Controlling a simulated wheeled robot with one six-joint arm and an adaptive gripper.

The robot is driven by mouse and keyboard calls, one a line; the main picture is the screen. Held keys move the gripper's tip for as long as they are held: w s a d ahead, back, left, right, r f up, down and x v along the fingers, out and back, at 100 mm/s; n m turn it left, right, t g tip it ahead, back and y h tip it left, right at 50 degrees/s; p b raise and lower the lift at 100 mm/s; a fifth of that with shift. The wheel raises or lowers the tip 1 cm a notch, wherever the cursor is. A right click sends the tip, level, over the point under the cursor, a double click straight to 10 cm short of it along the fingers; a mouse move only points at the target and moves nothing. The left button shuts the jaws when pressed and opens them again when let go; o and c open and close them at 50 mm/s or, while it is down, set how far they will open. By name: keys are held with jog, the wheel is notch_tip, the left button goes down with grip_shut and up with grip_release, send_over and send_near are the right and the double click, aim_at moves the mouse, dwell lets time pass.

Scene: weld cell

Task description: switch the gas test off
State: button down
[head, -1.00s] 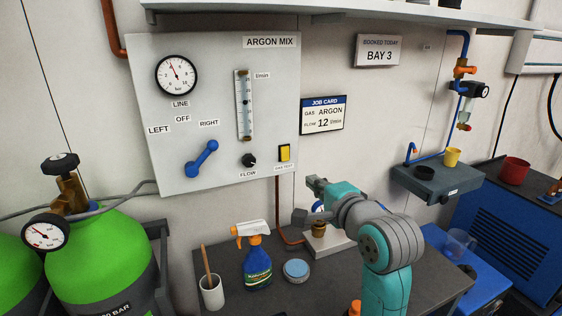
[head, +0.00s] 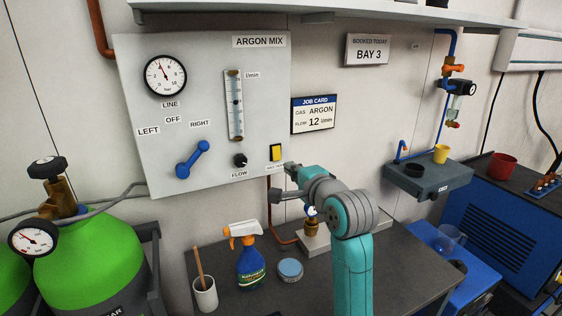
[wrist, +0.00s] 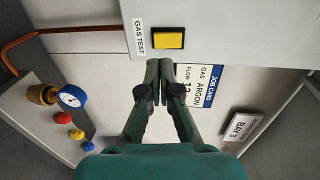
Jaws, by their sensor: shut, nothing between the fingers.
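The yellow gas test switch (head: 276,153) sits at the lower right of the grey ARGON MIX panel (head: 215,60), right of the black flow knob (head: 240,160). In the wrist view the yellow switch (wrist: 168,39) shows beside its GAS TEST label (wrist: 140,37). My gripper (wrist: 160,66) is shut and empty, its fingertips just below the switch in that view. I cannot tell whether they touch the panel. In the head view my gripper (head: 284,178) is below and slightly right of the switch, and my wrist partly hides its fingers. The flow tube (head: 235,104) is on the panel.
A job card (head: 314,114) hangs right of the panel. A spray bottle (head: 248,258), a round blue-lidded tin (head: 290,270) and a white cup (head: 205,293) stand on the bench below. A gauge and coloured knobs (wrist: 64,117) show at left in the wrist view.

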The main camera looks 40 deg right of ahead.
aim_at(277, 159)
jog(key=x, duration=0.6)
jog(key=shift+w+d, duration=0.15)
jog(key=shift+w, duration=0.25)
jog(key=shift+f, duration=0.1)
jog(key=shift+w+f, duration=0.1)
jog(key=shift+w, duration=0.2)
jog(key=shift+s, duration=0.15)
